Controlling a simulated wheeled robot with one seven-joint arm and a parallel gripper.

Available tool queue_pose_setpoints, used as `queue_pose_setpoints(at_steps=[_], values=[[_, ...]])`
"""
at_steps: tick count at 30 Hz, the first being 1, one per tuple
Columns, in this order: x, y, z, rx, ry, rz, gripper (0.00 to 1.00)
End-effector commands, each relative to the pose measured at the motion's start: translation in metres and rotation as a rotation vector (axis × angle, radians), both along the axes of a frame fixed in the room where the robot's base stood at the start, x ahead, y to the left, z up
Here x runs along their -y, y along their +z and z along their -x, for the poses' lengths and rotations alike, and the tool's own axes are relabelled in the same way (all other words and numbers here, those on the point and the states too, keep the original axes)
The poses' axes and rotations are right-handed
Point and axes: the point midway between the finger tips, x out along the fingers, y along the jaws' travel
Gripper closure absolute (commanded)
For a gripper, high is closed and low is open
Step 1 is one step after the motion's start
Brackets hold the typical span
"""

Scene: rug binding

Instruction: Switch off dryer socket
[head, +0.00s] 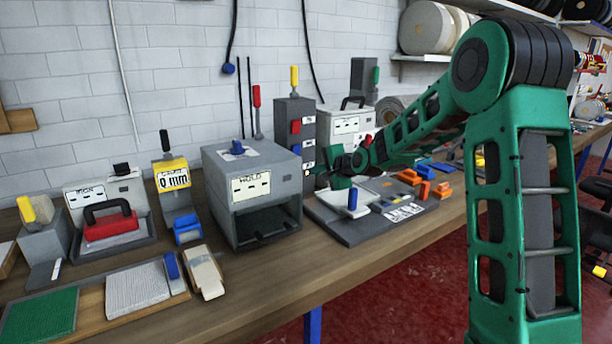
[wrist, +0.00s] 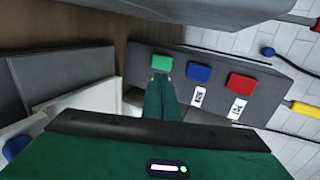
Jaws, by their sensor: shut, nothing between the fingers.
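A dark grey socket tower (head: 293,108) stands against the wall behind the workbench. In the wrist view the tower (wrist: 222,65) lies sideways with a green switch (wrist: 162,66), a blue switch (wrist: 199,73) and a red switch (wrist: 241,82). White labels beside the blue and red switches are too small to read, so I cannot tell which switch is the dryer's. My gripper (wrist: 160,84) is shut and empty, its fingertips right at the green switch; contact is unclear. In the head view my gripper (head: 312,172) is at the tower's lower front.
A grey box marked HOLD (head: 286,178) stands just left of the tower. A grey board (head: 341,230) with a blue-handled block (head: 352,200) lies below my arm. Orange pieces (head: 425,189) lie to the right. A yellow-topped rod (head: 294,78) stands at the tower top.

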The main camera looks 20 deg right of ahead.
Motion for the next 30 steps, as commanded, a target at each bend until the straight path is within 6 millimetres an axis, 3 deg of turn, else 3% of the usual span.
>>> queue_pose_setpoints(at_steps=[6, 12, 30], values=[[0.008, 0.018, 0.032, 0.0, 0.0, 0.001, 1.0], [0.012, 0.025, 0.047, -0.001, 0.001, 0.001, 1.0], [0.006, 0.023, 0.052, -0.011, 0.009, 0.004, 1.0]])
